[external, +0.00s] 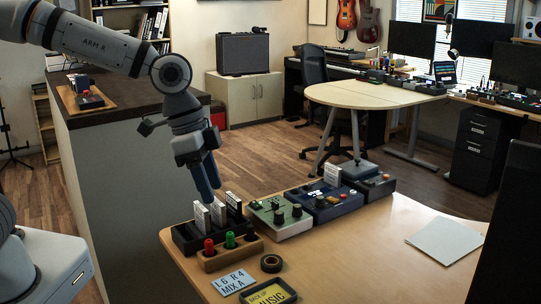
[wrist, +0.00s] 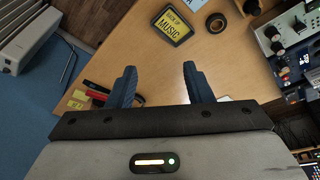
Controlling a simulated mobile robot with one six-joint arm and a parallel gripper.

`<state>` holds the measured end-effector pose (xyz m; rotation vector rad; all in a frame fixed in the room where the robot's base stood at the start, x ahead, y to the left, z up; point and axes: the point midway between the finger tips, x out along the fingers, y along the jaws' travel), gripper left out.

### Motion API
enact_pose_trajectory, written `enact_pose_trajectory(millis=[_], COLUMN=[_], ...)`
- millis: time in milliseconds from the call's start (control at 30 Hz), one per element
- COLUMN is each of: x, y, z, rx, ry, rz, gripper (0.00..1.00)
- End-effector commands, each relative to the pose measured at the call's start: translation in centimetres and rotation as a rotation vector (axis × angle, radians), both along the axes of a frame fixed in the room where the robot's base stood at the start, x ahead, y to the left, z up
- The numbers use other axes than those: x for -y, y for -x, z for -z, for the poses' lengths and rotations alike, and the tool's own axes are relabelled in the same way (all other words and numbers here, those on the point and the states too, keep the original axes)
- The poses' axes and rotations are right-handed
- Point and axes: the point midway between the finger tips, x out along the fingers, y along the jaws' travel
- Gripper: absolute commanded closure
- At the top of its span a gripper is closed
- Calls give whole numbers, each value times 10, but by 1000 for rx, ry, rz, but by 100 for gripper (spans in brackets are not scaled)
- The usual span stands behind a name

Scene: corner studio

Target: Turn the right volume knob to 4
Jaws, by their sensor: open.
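A pale green box (external: 281,228) stands on the wooden desk in the external view, with two dark knobs on top: the left knob (external: 278,217) and the right knob (external: 297,210). Their scale marks are too small to read. The green box also shows at the upper right in the wrist view (wrist: 267,45), with dark knobs on it.
The black rack (external: 183,236) holds several upright white cards below my gripper. A wooden holder with red and green pegs (external: 230,252) stands in front. A blue control box (external: 326,206) adjoins the green box. Tape (external: 271,263) and label cards lie nearer; the desk's right side is mostly clear.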

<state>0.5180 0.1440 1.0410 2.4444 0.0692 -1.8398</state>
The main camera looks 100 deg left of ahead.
Motion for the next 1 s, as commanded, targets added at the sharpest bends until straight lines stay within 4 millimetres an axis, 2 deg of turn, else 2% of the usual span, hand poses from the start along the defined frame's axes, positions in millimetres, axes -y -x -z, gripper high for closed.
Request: enact_pose_trajectory(millis=[33, 100, 167, 300, 500, 600, 700, 767, 1000], x=[-26, -60, -90, -165, -269, -305, -327, -334, -339], y=[-18, -39, -55, -82, -97, -96, -94, -94, -102], z=[10, 19, 30, 60, 110, 130, 142, 147, 171], rx=[3, 14, 25, 49, 85, 97, 106, 110, 110], ry=[4, 3, 4, 0, -14, -21, -27, -29, -28], rz=[-17, -30, -40, -64, -96, -106, -112, -114, -113], gripper=[54, 54, 54, 54, 54, 54, 54, 54, 54])
